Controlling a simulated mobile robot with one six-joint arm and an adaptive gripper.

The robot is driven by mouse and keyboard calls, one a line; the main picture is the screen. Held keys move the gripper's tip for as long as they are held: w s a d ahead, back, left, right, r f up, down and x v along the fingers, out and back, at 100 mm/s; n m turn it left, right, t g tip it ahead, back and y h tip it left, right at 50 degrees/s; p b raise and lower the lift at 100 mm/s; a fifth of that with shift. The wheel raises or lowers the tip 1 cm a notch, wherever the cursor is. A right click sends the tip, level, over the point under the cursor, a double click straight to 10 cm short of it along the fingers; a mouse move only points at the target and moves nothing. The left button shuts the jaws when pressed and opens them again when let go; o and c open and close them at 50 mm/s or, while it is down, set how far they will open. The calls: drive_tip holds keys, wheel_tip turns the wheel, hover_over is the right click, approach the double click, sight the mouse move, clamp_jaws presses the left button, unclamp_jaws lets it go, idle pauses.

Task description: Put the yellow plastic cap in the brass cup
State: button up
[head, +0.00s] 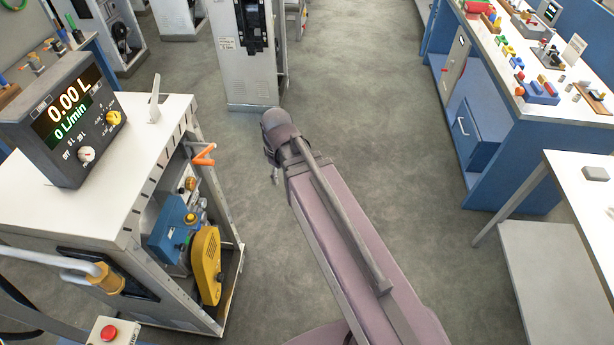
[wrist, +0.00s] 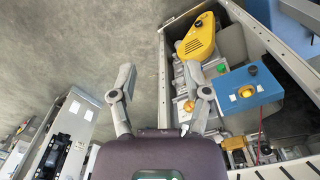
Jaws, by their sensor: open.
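My gripper (wrist: 160,70) is open and empty in the wrist view, its two fingers wide apart with grey floor between them. Its right finger overlaps the edge of an open dispenser frame. In that frame, a blue box (wrist: 268,84) carries a yellow round part (wrist: 247,91), which may be the yellow plastic cap. A small brass-coloured part (wrist: 190,106) sits beside the right finger; I cannot tell whether it is the brass cup. In the head view, the blue box (head: 168,237) is low in the left dispenser, and my arm hides most of the gripper.
A large yellow housing (head: 207,265) stands by the blue box. An orange handle (head: 203,155) juts from the dispenser's edge. A display unit (head: 70,118) sits on its white top. A blue workbench (head: 520,130) with small coloured parts is at right. Open floor (head: 350,90) lies between.

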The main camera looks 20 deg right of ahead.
drive_tip(key=s+d+m, duration=0.3)
drive_tip(key=d+m, duration=0.3)
drive_tip(key=m, duration=0.1)
drive_tip(key=shift+d, duration=0.3)
idle(0.9)
